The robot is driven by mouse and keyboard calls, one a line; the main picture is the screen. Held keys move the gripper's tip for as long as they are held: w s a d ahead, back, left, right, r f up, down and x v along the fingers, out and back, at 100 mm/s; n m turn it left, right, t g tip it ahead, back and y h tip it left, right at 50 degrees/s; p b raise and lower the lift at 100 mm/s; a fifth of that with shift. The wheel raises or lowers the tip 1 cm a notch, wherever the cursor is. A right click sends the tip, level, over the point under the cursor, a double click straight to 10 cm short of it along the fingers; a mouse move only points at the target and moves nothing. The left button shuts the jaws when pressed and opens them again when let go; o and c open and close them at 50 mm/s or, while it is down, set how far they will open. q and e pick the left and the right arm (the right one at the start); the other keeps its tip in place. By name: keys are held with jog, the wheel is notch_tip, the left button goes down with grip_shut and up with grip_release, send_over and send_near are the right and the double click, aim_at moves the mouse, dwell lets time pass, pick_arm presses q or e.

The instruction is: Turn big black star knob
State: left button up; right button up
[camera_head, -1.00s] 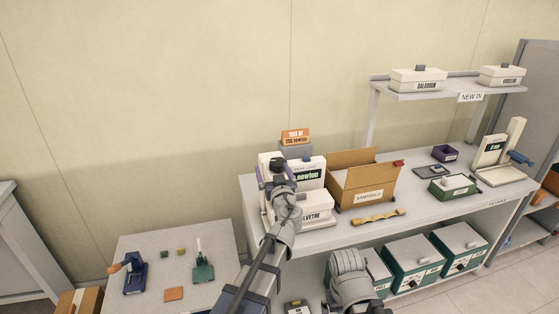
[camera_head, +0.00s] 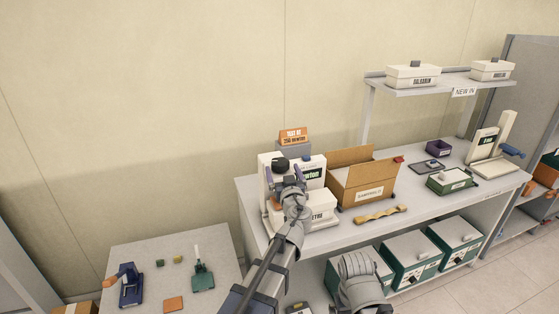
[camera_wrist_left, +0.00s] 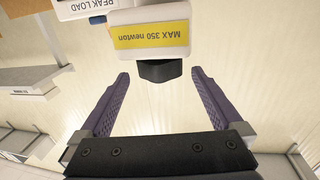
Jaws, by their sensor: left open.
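The big black star knob (camera_head: 280,164) shows at the top of the white force tester (camera_head: 265,172) at the left end of the long bench. My right gripper is not in view.
An open cardboard box (camera_head: 364,178) is to the right. A low table (camera_head: 150,255) is at the left.

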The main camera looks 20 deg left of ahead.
aim_at(283, 160)
pick_arm(q)
jog(key=x, duration=0.7)
jog(key=shift+w+a, duration=0.2)
jog(key=c, duration=1.3)
jog(key=shift+s, duration=0.1)
jog(key=shift+h, duration=0.3)
jog(key=m+h, duration=0.1)
jog(key=m+t+h, duration=0.1)
jog(key=shift+d+h, duration=0.2)
jog(key=shift+h, duration=0.1)
jog(key=shift+d+m+t+h, duration=0.2)
jog(key=shift+m+h, duration=0.65)
jog(key=shift+h, duration=0.4)
jog(key=shift+d+m+t+h, duration=0.1)
jog(key=shift+d+m+h, duration=0.1)
jog(key=shift+m+h, duration=0.85)
jog(key=shift+d+h, duration=0.15)
jog(key=shift+h, duration=0.55)
